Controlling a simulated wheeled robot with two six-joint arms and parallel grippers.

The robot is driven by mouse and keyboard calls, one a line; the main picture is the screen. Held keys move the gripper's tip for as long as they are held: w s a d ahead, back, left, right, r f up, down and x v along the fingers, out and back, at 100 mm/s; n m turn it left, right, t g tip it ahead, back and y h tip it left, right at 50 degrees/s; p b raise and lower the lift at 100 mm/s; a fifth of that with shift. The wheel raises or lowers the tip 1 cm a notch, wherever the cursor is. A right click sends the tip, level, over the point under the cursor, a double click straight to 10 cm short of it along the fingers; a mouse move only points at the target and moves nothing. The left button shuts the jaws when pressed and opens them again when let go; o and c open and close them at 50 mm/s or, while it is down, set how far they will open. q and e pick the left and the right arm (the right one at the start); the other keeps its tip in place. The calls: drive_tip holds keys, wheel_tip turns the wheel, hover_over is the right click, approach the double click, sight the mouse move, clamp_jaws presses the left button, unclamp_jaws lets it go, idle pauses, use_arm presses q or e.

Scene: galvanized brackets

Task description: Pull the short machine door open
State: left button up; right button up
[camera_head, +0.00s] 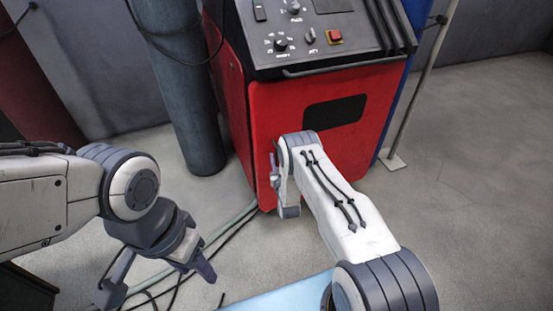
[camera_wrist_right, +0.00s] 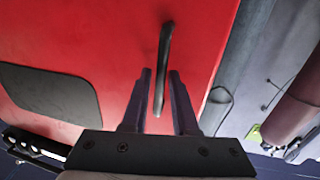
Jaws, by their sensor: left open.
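The short machine door is the red front panel (camera_head: 350,142) below the control console, with a dark window. It appears closed. It also fills much of the right wrist view (camera_wrist_right: 110,50). A black bar handle (camera_wrist_right: 166,45) stands out near the door's edge. My right gripper (camera_wrist_right: 161,74) is at the handle, with one finger on each side and small gaps showing, so it is open around the bar. In the head view my right gripper (camera_head: 275,178) is at the door's left edge, partly hidden by its wrist. My left gripper (camera_head: 158,285) is open and empty over the floor at lower left.
A grey-blue cylinder (camera_head: 180,90) stands left of the machine. Cables (camera_head: 228,230) lie on the floor by its base. A pole with a foot (camera_head: 392,160) stands to the right. A light blue surface (camera_head: 290,290) is at the bottom. The floor right of the machine is clear.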

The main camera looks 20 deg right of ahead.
drive_tip(key=shift+w, duration=0.35)
clamp_jaws()
idle(1.2)
